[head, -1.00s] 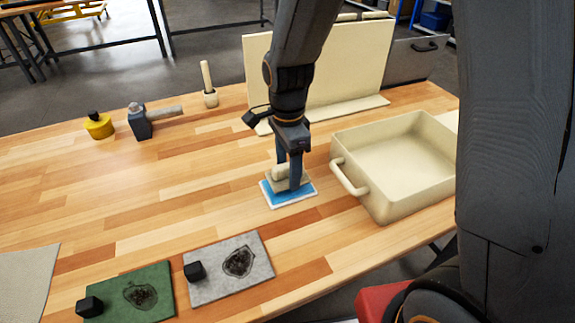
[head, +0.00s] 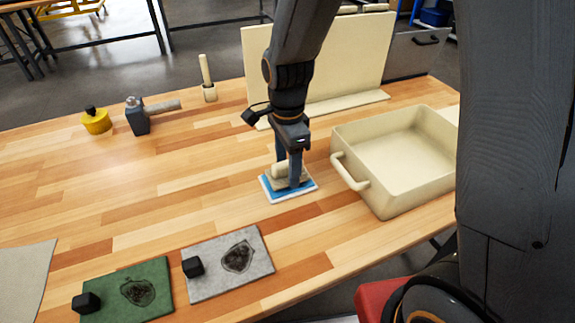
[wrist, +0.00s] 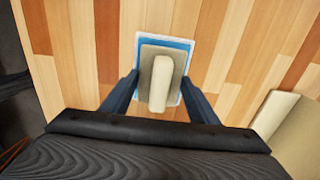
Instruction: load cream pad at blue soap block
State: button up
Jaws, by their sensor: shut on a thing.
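My gripper (head: 287,178) points down over the table and is shut on the cream pad (head: 279,171), a flat plate with a rounded handle on top. In the wrist view the cream pad (wrist: 160,84) sits between my two fingers. The blue soap block (head: 297,192) lies directly under the pad, in a thin white tray (head: 314,189). Its blue edge (wrist: 182,46) shows past the pad in the wrist view. The pad is at or just above the block; I cannot tell whether they touch. Most of the block's top is hidden.
A cream pan (head: 395,160) with a handle stands close on the right. A cream upright board (head: 350,65) stands behind. Grey (head: 215,282) and green (head: 110,300) mats with dark stains and black knobs lie in front. A hammer (head: 138,117) and yellow pot (head: 96,122) stand back left. The left-middle table is clear.

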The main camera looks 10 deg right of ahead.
jog(key=shift+f, duration=0.7)
dwell(2.1)
jog(key=shift+r+p, duration=3.15)
jog(key=shift+r, duration=0.4)
